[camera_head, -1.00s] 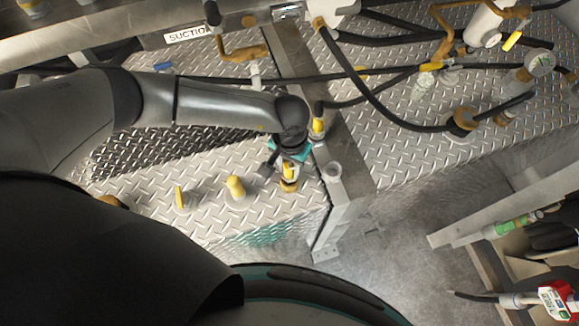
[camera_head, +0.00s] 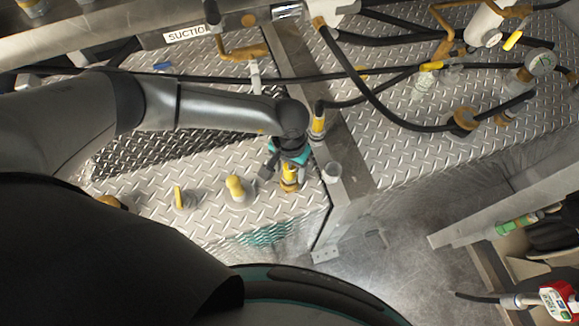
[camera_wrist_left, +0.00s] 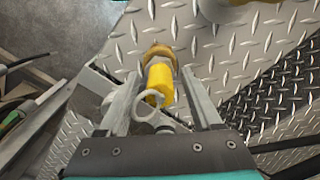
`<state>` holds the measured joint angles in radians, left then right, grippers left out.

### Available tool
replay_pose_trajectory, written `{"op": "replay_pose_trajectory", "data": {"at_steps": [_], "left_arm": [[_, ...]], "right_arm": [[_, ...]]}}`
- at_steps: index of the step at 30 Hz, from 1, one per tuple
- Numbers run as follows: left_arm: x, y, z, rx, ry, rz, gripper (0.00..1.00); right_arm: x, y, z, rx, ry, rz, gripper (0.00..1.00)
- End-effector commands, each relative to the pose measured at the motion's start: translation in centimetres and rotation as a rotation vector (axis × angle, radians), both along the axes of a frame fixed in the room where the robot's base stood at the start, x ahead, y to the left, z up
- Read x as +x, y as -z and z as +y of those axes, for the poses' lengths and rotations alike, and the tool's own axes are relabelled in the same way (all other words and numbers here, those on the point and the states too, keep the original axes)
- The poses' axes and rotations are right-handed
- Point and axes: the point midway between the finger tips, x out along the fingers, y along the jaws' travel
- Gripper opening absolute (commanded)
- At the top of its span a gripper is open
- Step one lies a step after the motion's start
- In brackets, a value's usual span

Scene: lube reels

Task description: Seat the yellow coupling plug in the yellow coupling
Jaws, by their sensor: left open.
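A yellow cylinder (camera_wrist_left: 160,82) with a brass-coloured end (camera_wrist_left: 158,53), apparently the yellow coupling, stands on the tread-plate tank top. A grey ring (camera_wrist_left: 149,106) sits at its near end. It looks like part of the plug, but I cannot tell how far the plug is in. In the head view the yellow coupling (camera_head: 289,177) shows just below my left gripper (camera_head: 287,163). In the left wrist view my left gripper (camera_wrist_left: 161,78) is open, its two fingers on either side of the cylinder. Its near end is partly hidden by the ring. My right gripper is not in view.
A yellow fitting with a black hose (camera_head: 318,122) stands close behind to the right. Two yellow-topped fittings (camera_head: 237,188) (camera_head: 181,198) stand to the left on the plate. Black hoses cross behind.

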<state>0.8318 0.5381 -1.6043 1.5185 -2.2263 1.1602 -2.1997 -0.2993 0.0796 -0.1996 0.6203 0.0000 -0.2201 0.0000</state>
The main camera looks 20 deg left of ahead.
Motion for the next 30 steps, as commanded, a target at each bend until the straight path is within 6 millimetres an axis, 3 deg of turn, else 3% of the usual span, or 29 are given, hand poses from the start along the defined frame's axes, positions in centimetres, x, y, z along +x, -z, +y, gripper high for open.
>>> {"op": "replay_pose_trajectory", "data": {"at_steps": [8,21,30], "left_arm": [[0.1,-1.5,0.0,-0.001,0.000,-0.002,0.66],[0.1,-9.4,0.0,-0.002,0.001,-0.004,0.66],[0.0,-12.3,0.0,0.000,0.001,-0.001,0.66]], "right_arm": [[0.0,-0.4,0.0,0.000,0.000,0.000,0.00],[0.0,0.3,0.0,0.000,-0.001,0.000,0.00],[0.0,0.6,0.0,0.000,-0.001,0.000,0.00]]}}
